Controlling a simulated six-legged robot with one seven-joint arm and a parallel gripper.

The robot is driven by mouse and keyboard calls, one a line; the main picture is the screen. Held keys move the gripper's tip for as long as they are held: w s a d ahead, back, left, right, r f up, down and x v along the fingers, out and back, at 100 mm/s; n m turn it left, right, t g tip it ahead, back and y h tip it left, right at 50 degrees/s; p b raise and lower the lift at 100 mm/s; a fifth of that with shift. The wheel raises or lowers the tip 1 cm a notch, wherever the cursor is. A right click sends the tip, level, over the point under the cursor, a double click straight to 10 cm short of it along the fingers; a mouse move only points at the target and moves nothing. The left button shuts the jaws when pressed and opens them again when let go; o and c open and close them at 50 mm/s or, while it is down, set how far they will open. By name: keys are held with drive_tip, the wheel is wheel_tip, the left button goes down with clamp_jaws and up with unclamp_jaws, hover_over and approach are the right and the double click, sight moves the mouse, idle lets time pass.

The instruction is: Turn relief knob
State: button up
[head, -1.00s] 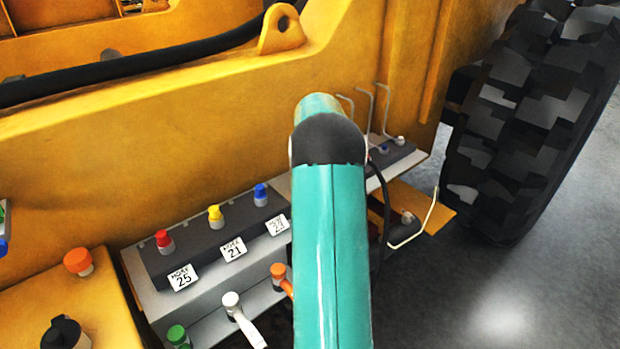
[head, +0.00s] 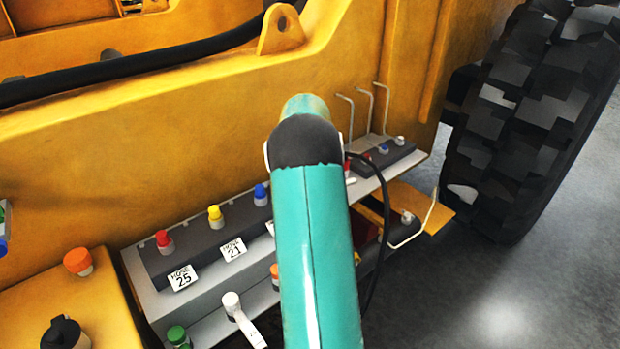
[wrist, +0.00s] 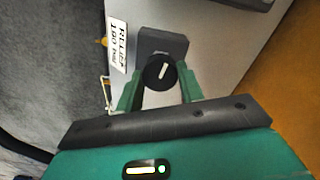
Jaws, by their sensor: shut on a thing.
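The relief knob (wrist: 153,80) is a round black knob with a white pointer line, in front of a dark grey block (wrist: 165,42) in the wrist view. A white label (wrist: 117,46) beside it reads relief and what looks like 180 bar. My gripper (wrist: 158,80) has its two green fingers on either side of the knob, shut on it. The pointer line is tilted a little off the picture's vertical. In the head view my teal arm hides the knob and gripper.
Red (head: 164,241), yellow (head: 215,216) and blue (head: 261,194) capped fittings stand left of my arm. A white-handled lever (head: 240,318) is below them. A black hose (head: 386,215) hangs right of my arm. A large tyre (head: 535,120) stands at right, with open floor beside it.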

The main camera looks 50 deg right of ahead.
idle(0.3)
drive_tip(key=o, duration=1)
wheel_tip(320, 180, up, 14)
drive_tip(key=shift+f, duration=0.1)
